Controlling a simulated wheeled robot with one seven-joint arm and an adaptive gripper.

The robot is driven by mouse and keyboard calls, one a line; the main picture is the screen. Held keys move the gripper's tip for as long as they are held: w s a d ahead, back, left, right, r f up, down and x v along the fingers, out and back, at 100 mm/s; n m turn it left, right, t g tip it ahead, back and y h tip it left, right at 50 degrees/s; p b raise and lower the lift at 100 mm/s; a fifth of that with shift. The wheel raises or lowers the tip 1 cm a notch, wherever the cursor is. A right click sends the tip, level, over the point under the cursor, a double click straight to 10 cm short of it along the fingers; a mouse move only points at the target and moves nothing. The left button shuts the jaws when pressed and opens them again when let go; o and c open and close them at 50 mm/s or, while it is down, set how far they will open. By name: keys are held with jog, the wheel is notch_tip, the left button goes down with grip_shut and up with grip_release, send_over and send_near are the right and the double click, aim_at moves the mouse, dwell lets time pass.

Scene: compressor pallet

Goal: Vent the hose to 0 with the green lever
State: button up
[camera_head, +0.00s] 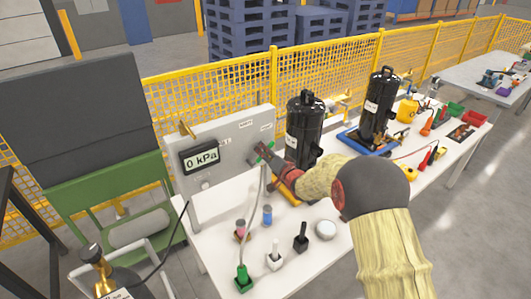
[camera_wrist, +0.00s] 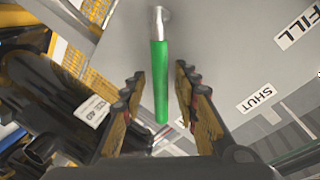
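The green lever (camera_wrist: 160,80) is on the grey panel (camera_wrist: 215,50) in the wrist view, between the two open fingers of my gripper (camera_wrist: 158,105). A gap shows on both sides of the lever. In the head view my gripper (camera_head: 264,153) is at the panel's right side, and only a bit of the green lever (camera_head: 265,152) shows beside it. The display (camera_head: 201,157) on the panel reads 0 kPa. A grey hose (camera_head: 262,190) hangs below the gripper. Labels FILL (camera_wrist: 298,29) and SHUT (camera_wrist: 257,97) show in the wrist view.
A black compressor (camera_head: 304,130) stands just right of my gripper, and another (camera_head: 381,100) stands farther back. The white table (camera_head: 205,240) holds several small items in front of the panel. A yellow mesh fence (camera_head: 230,85) runs behind.

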jog(key=shift+s, duration=0.1)
jog(key=v, duration=1.2)
jog(key=shift+f, duration=0.15)
